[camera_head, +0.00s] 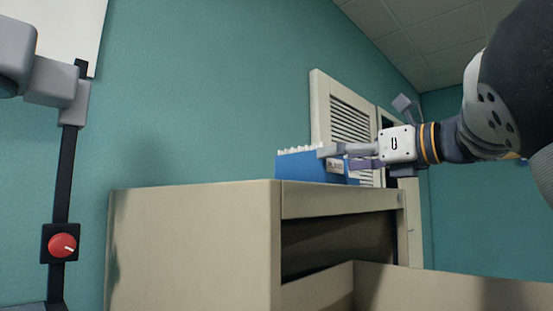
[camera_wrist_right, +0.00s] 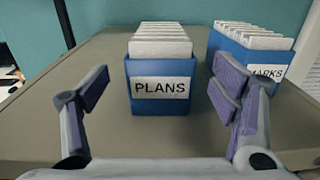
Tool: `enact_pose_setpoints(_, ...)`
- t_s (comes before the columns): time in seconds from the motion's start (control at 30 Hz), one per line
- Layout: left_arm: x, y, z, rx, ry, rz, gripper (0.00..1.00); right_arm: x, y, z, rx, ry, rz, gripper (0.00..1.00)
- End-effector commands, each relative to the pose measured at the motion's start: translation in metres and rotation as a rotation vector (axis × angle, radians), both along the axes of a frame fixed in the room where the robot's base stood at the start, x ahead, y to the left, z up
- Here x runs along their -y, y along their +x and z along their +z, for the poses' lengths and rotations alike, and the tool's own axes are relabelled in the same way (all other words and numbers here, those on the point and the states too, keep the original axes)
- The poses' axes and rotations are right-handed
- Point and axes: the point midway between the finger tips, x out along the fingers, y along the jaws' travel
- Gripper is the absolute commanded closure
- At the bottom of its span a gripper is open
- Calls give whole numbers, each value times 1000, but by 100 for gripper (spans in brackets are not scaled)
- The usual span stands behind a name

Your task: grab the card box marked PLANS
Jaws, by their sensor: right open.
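The blue card box marked PLANS (camera_wrist_right: 158,106) stands upright in the middle of the right wrist view, filled with white cards. Its label faces the camera. In the head view the blue box (camera_head: 303,168) sits on top of the beige cabinet, its label largely hidden. My right gripper (camera_wrist_right: 165,88) is open. Its purple-padded fingers lie to the left and right of the PLANS box, with a gap on each side in the wrist view. In the head view the right gripper (camera_head: 345,156) reaches in from the right at box height. My left gripper does not show.
A second blue box marked MARKS (camera_wrist_right: 266,74) stands to the right, partly behind the right finger. The beige cabinet (camera_head: 190,235) has an open front at right. A louvred panel (camera_head: 322,105) stands behind. The cabinet top left of the PLANS box is clear.

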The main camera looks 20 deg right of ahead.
Motion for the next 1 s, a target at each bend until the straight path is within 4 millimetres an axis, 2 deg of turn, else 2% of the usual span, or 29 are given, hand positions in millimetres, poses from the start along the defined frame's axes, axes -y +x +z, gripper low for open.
enact_pose_setpoints(0.1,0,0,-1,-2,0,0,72,-8,21,0,1,-2,1,20)
enact_pose_setpoints(0.3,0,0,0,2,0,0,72,-16,42,1,3,-1,0,20)
enact_pose_setpoints(0.67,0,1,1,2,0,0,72,-18,48,1,3,0,-1,20)
enact_pose_setpoints(0.93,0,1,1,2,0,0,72,-18,47,1,3,0,-1,79)
enact_pose_setpoints(0.97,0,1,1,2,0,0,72,-18,47,1,3,0,-1,84)
enact_pose_setpoints(1.0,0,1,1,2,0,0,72,-18,47,1,3,0,-1,84)
